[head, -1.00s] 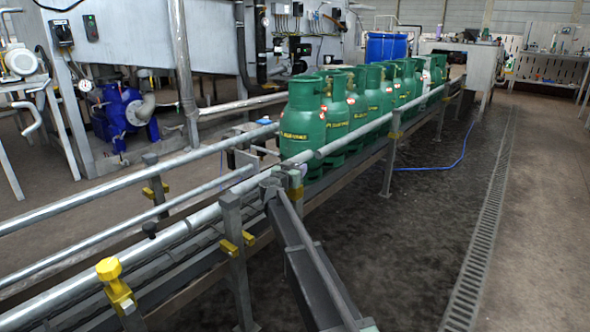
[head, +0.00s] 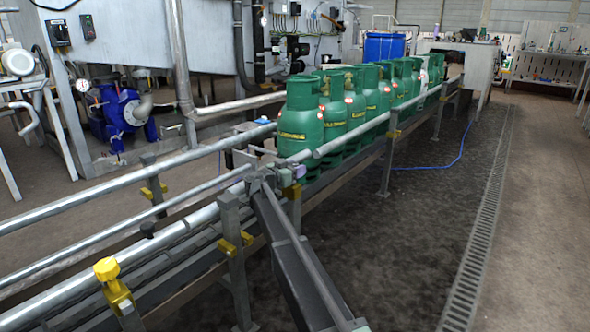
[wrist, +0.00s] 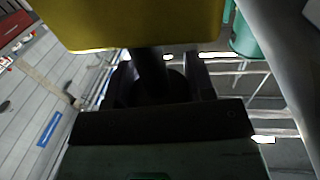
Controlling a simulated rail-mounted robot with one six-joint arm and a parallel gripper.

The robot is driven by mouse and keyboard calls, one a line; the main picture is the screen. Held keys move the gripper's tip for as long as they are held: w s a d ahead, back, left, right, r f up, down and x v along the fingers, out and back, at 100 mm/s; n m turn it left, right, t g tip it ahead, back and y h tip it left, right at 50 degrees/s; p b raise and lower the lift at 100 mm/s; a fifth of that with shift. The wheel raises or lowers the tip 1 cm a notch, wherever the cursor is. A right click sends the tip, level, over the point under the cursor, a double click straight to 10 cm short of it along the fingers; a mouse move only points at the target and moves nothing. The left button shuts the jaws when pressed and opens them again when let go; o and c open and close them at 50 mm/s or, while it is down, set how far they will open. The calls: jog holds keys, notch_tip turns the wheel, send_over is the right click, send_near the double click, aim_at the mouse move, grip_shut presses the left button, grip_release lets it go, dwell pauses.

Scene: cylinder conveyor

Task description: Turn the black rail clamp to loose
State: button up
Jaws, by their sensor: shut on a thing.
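My gripper (head: 287,177) is at the top of a rail post, beside the front guide rail (head: 330,146) and close to the nearest green cylinder (head: 300,125). In the wrist view its dark fingers (wrist: 160,88) are shut around the black rail clamp's knob (wrist: 150,72), which shows as a dark round shape on a stem. A yellow clamp block (wrist: 140,22) sits right beyond the knob. In the head view my gripper and wrist hide the knob. I cannot read the knob's turn angle.
A yellow-knobbed clamp (head: 107,270) stands on the near rail at lower left. A small black knob (head: 148,230) sits on the rail behind it. Several green cylinders line the conveyor.

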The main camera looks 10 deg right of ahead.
aim_at(295, 163)
jog(key=o, duration=0.9)
jog(key=shift+r, duration=0.15)
notch_tip(295, 163, up, 20)
jog(key=p, duration=2)
